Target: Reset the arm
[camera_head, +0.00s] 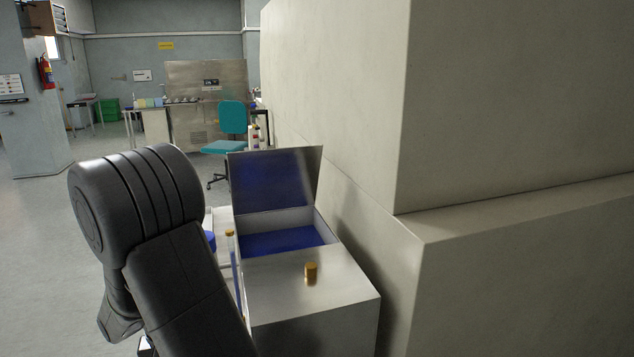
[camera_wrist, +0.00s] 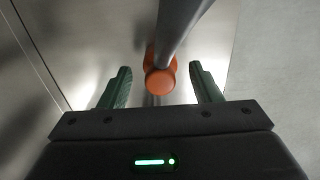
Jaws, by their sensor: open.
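In the wrist view my gripper (camera_wrist: 160,72) is open, with its two green fingers apart. An orange knob (camera_wrist: 160,82) at the end of a grey rod (camera_wrist: 178,28) shows between the fingers. I see a gap on both sides of it, and I cannot tell how far in front of the fingers it lies. In the head view my black arm fills the lower left, and my gripper does not show there.
A metal machine (camera_head: 318,315) with a raised lid (camera_head: 275,180), a blue interior and a brass-coloured knob (camera_head: 311,272) stands right of my arm. A large pale block (camera_head: 520,270) fills the right side. Open floor (camera_head: 35,240) lies left; a teal chair (camera_head: 231,118) stands further back.

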